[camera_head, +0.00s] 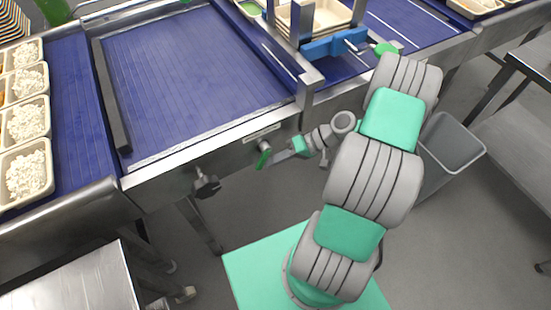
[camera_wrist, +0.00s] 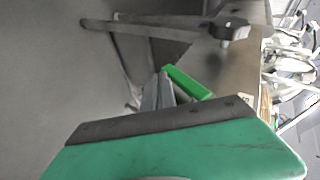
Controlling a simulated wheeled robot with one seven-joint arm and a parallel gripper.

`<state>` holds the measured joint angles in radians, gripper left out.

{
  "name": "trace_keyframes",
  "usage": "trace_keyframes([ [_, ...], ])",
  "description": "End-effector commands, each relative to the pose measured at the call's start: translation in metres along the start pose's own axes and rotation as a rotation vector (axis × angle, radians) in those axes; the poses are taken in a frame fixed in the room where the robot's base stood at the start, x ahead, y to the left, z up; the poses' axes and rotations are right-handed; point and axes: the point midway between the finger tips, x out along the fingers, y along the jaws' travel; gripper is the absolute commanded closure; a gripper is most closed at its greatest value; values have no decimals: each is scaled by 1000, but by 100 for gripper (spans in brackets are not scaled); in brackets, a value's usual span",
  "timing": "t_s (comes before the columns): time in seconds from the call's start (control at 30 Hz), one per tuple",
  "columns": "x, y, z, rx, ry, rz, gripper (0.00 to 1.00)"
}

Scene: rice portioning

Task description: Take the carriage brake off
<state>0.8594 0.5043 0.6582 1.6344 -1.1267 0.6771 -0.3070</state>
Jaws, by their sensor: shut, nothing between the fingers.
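A small green lever (camera_head: 264,155), which looks like the carriage brake, hangs on the front steel rail of the conveyor below a small label plate. It also shows in the wrist view as a green bar (camera_wrist: 188,82) just beyond my fingertips. My gripper (camera_head: 277,159) is shut and empty, at the lever's right side. In the wrist view my fingers (camera_wrist: 158,92) are together beside the green bar's lower left side. I cannot tell whether they touch it. A blue carriage part (camera_head: 334,45) stands on the belt at the upper right.
A black knob (camera_head: 206,186) sticks out of the rail left of the lever and shows in the wrist view (camera_wrist: 232,29). Trays of rice (camera_head: 24,172) line the left belt. A grey bin (camera_head: 452,142) stands right of my arm. The middle blue belt (camera_head: 190,80) is empty.

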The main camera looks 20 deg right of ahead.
Motion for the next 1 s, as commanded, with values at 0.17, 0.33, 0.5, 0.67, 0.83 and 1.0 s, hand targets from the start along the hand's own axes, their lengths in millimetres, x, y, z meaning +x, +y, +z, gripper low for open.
trace_keyframes([
  [0.17, 2, -1, 0, 0, 0, 1, 100],
  [0.33, 2, -1, 0, 0, 0, 1, 100],
  [0.5, 2, -1, 0, -1, 0, 1, 100],
  [0.67, 2, -1, 0, -1, 0, 1, 100],
  [0.83, 2, 10, 1, -2, -1, 0, 100],
  [1.0, -3, 43, 3, -7, -10, -3, 100],
])
